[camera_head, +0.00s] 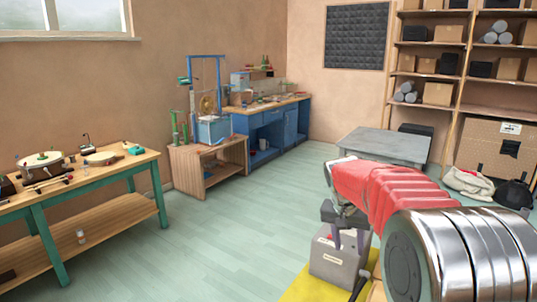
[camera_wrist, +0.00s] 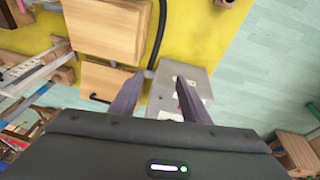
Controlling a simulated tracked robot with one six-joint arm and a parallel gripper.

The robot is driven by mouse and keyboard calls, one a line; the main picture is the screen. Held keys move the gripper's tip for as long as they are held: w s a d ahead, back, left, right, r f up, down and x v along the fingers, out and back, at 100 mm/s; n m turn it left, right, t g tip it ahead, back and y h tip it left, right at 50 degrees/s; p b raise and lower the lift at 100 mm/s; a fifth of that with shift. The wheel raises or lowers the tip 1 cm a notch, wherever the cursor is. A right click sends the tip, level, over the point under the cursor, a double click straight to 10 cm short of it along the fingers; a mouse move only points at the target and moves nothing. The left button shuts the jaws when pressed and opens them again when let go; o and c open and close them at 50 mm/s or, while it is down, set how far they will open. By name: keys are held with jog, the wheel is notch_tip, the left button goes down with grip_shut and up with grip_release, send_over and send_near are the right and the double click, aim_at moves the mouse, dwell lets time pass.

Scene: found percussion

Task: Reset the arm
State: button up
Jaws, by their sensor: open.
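My arm reaches out from the lower right of the head view, with a red ribbed sleeve behind the wrist. My gripper (camera_head: 349,246) points down, its two dark fingers apart. In the wrist view my gripper (camera_wrist: 160,77) is open, with nothing held between the fingers. A grey box (camera_head: 334,266) with labels stands on a yellow floor area below and behind the fingers. The same grey box (camera_wrist: 188,75) shows between and beyond the fingertips in the wrist view; I cannot tell the exact gap.
Wooden boxes (camera_wrist: 105,28) and a black hose (camera_wrist: 157,35) lie near the grey box on the yellow floor (camera_wrist: 195,25). A workbench (camera_head: 85,183) stands left, blue cabinets (camera_head: 272,135) behind, a grey table (camera_head: 385,146) beyond my arm. The middle floor (camera_head: 235,225) is clear.

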jog(key=s+a+r+n+t+y, duration=0.1)
jog(key=s+a+r+n, duration=0.1)
jog(key=s, duration=1.4)
jog(key=s+a+r+n+t+y, duration=0.1)
jog(key=s+a, duration=0.4)
jog(key=s, duration=1.2)
jog(key=r+n+t, duration=0.1)
jog(key=n, duration=0.1)
jog(key=shift+s+n+t+y, duration=0.3)
jog(key=shift+n, duration=0.1)
jog(key=shift+a, duration=0.1)
